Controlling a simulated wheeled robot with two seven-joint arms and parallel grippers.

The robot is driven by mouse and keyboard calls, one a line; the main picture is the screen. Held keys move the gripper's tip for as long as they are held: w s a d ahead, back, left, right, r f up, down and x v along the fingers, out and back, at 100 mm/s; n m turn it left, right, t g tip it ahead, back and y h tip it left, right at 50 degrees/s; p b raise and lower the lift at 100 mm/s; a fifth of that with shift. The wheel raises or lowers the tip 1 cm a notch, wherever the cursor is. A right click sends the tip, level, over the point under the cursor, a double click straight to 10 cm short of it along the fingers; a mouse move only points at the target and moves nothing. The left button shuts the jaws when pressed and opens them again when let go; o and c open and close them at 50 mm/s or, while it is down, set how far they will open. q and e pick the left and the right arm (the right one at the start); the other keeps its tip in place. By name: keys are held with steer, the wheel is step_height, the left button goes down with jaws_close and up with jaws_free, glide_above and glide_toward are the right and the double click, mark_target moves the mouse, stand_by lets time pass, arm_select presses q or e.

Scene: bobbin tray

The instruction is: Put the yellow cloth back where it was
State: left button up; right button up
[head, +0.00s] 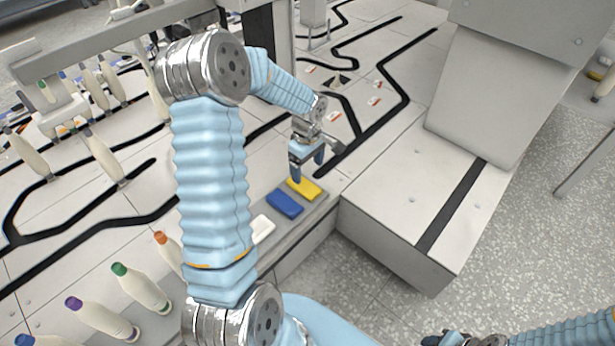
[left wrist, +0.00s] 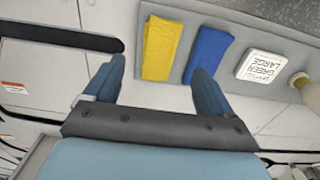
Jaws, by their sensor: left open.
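The yellow cloth (head: 304,187) lies flat on a grey shelf strip beside a blue cloth (head: 285,203). In the left wrist view the yellow cloth (left wrist: 161,48) lies ahead of the jaws, with the blue cloth (left wrist: 207,56) to its right. My left gripper (head: 307,172) hangs just above the yellow cloth in the head view. In the left wrist view its two fingers (left wrist: 155,90) are spread apart with nothing between them. At the bottom right of the head view part of my right arm shows; its jaws are not clear.
A white labelled box (left wrist: 262,68) lies beside the blue cloth; it also shows in the head view (head: 262,229). Bottles with coloured caps (head: 141,287) stand along the strip to the left. A white block (head: 405,195) stands to the right. Black lines cross the pale panel behind.

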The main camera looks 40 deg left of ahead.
arm_select(q)
step_height(320, 180, up, 4)
steer(key=s+d+f+m+h, duration=0.25)
steer(key=d+f+m, duration=0.35)
steer(key=d+f, duration=0.6)
steer(key=s+d+f+m+h, duration=0.1)
steer(key=s+d+f+m, duration=0.8)
steer(key=s+d, duration=0.4)
steer(key=shift+s+d+f+t, duration=0.15)
steer(key=shift+d+t, duration=0.25)
steer(key=shift+d, duration=0.15)
